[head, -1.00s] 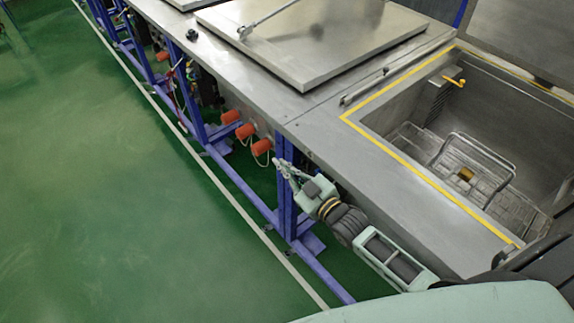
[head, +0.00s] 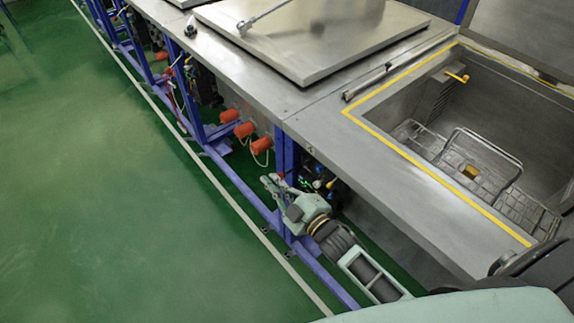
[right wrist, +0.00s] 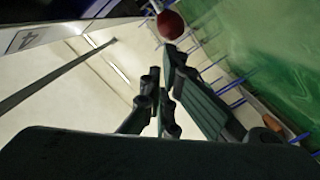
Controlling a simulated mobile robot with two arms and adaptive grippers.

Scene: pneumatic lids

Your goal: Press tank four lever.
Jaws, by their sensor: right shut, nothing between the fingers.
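My right gripper (head: 273,182) is shut and empty, beside the blue frame below the table's front edge. In the right wrist view its dark fingers (right wrist: 164,88) are together. A dark red ball-shaped knob (right wrist: 171,25) shows just beyond the fingertips there; I cannot tell whether they touch. A plate marked 4 (right wrist: 25,41) is at the upper left of that view. In the head view several small coloured fittings (head: 318,184) sit under the table, right of my gripper. A tank four lever cannot be made out clearly in the head view. My left gripper is not in view.
An open steel tank (head: 400,153) with a yellow outline holds a wire rack (head: 480,150). A closed steel lid (head: 310,35) lies farther left. Blue legs (head: 285,155) stand close to my arm. The green floor (head: 100,200) at left is clear.

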